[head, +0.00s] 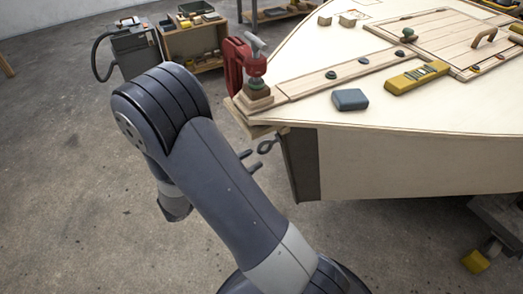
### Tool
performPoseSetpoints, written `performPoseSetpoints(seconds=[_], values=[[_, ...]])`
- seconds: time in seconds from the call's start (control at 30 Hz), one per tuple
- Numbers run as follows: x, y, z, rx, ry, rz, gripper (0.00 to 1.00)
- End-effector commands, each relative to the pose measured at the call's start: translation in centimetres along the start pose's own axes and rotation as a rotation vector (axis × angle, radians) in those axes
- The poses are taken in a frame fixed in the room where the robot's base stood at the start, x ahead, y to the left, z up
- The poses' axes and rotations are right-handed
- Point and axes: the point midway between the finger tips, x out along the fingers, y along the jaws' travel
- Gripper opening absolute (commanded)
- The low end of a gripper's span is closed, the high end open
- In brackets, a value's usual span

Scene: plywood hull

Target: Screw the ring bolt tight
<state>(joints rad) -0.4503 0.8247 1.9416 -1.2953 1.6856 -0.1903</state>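The ring bolt (267,146) is a small dark ring at the hull's stem, just below the front tip of the deck. Its shank runs towards the dark stem post (302,163); how far it sits in cannot be told. Two dark fingertips of my gripper (250,161) show past the right edge of my arm. They are apart with a gap between them, and nothing shows in the gap. The ring appears just right of the fingertips, and I see no contact. The rest of my gripper is hidden behind my arm.
A blue block (350,99) and a yellow tool (416,77) lie on the deck (440,115). A grey machine (136,50) stands behind left. The floor at left is clear.

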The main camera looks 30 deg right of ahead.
Motion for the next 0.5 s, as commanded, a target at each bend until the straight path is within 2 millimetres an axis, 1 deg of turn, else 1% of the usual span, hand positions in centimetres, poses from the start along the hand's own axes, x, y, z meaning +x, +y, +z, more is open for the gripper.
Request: performPoseSetpoints(seconds=[0.03,0.1,0.2,0.3,0.5], values=[[-0.8,0.1,0.1,0.0,0.001,0.004,0.32],[-1.6,0.1,0.1,0.001,0.0,0.003,0.32],[-2.4,0.0,0.1,0.0,0.0,0.001,0.32],[-2.7,0.0,0.0,0.0,0.0,0.0,0.32],[-2.8,0.0,0.0,0.0,0.0,-0.001,0.32]])
